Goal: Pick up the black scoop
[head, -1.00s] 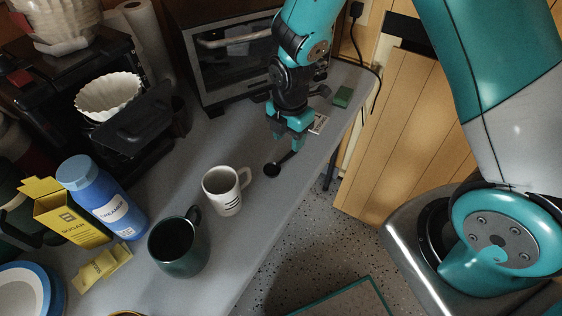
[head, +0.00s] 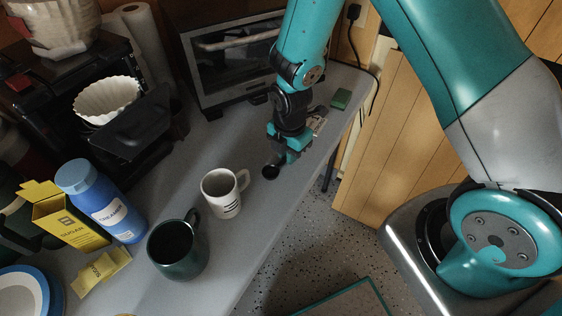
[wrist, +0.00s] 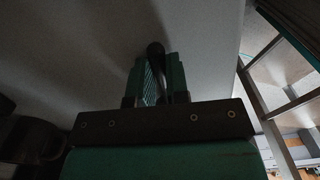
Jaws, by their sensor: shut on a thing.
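The black scoop (head: 271,172) is on the grey counter (head: 250,215), right of the white mug (head: 223,192). Its round bowl shows below my gripper (head: 286,150) in the head view. My gripper points down over the counter and is shut on the scoop's handle. In the wrist view the dark handle (wrist: 155,52) sits between the two green fingers of my gripper (wrist: 160,75). Most of the handle is hidden by the fingers in the head view. I cannot tell whether the scoop still touches the counter.
A dark green mug (head: 177,247), a blue creamer bottle (head: 102,200) and a yellow sugar box (head: 68,222) stand to the left. A toaster oven (head: 235,62) is behind. A green sponge (head: 341,98) lies at the back right. The counter's edge runs close on the right.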

